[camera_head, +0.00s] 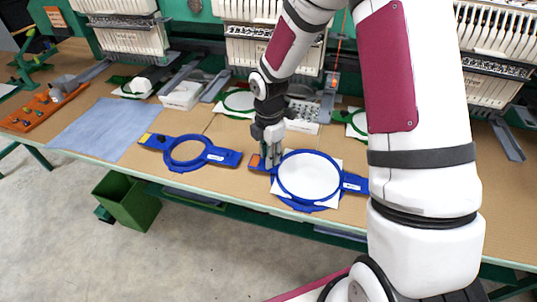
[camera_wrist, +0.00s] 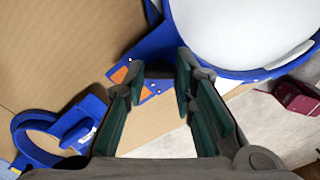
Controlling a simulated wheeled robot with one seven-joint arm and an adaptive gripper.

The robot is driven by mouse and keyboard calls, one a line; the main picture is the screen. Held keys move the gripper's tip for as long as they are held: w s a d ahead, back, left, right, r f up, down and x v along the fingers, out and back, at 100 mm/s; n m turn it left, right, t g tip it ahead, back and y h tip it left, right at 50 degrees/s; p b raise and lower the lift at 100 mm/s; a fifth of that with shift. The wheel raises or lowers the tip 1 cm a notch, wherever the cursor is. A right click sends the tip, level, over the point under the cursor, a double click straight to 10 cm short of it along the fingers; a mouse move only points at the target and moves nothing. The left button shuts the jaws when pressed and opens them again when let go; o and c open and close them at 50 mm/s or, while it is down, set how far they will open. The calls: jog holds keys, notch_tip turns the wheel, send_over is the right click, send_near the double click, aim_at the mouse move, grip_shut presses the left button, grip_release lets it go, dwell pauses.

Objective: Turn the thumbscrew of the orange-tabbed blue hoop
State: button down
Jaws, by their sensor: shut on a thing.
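The orange-tabbed blue hoop (camera_head: 353,183) lies near the table's front edge with white fabric (camera_head: 309,175) across its ring. Its orange tab (camera_head: 255,161) is on its left arm. In the wrist view the hoop's blue frame (camera_wrist: 156,44) curves across the top, and the orange tab (camera_wrist: 120,74) shows just left of the fingertips. My gripper (camera_head: 270,158) points down at the hoop's left side, beside the tab. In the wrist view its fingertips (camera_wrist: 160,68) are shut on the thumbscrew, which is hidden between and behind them.
A smaller blue hoop with a yellow tab (camera_head: 222,156) lies to the left. Beyond it are a blue cloth (camera_head: 103,126) and an orange tray (camera_head: 45,110). Green hoops and a white bin (camera_head: 181,97) stand behind, below the machines.

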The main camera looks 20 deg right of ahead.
jog(key=m, duration=2.1)
jog(key=shift+m, duration=0.4)
jog(key=m, duration=0.6)
jog(key=shift+m, duration=0.3)
jog(key=c, duration=1.3)
grip_release()
